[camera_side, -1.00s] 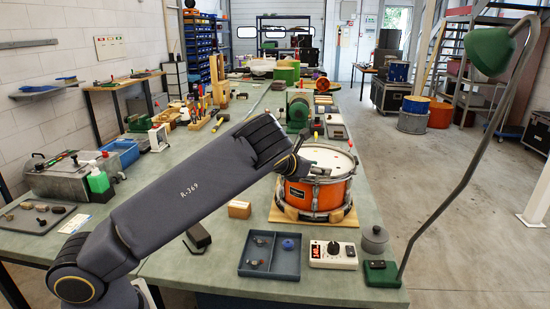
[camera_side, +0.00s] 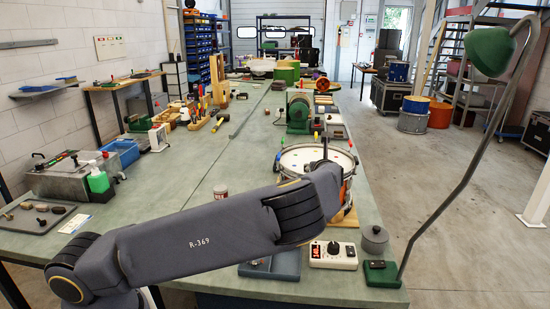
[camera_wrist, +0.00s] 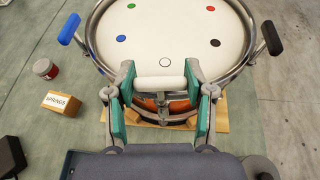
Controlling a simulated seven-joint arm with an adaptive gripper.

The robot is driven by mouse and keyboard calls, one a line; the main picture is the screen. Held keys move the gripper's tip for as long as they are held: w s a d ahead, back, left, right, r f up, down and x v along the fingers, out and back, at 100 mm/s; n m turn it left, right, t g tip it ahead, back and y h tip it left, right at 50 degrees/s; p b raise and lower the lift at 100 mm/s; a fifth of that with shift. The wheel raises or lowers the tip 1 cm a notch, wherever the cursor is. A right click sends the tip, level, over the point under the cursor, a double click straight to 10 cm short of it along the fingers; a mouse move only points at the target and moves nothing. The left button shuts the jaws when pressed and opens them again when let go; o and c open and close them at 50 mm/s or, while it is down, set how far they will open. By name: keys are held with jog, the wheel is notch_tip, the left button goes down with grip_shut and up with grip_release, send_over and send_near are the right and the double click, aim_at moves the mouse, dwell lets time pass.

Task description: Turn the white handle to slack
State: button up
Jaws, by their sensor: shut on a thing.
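The drum (camera_wrist: 167,38) has a pale head with coloured dots and a metal rim. The white handle (camera_wrist: 160,83) lies crosswise at its near edge, by a white dot (camera_wrist: 165,62). My gripper (camera_wrist: 160,84) has one finger at each end of this handle and is shut on it. A blue handle (camera_wrist: 69,29) sticks out at the rim's left and a black handle (camera_wrist: 271,38) at its right. In the side view the drum head (camera_side: 305,157) shows behind my wrist, which hides the white handle and much of the orange shell.
A box marked SPRINGS (camera_wrist: 61,102) and a small red jar (camera_wrist: 45,69) stand left of the drum. Open floor lies to the right.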

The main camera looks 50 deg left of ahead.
jog(key=n+g+y, duration=0.2)
jog(key=n+g, duration=0.1)
jog(key=g, duration=0.1)
jog(key=shift+w+n, duration=0.15)
jog(key=shift+n, duration=0.25)
jog(key=shift+n+g+y, duration=0.4)
jog(key=shift+n+g, duration=0.9)
jog(key=shift+g, duration=0.2)
jog(key=shift+f+n+g, duration=0.1)
jog(key=shift+n+g, duration=0.3)
jog(key=shift+g, duration=0.2)
jog(key=o, duration=1.2)
jog(key=shift+s+v, duration=0.1)
jog(key=shift+v, duration=1.8)
jog(key=shift+s+v, duration=0.15)
jog(key=shift+v, duration=1.7)
jog(key=shift+c, duration=0.3)
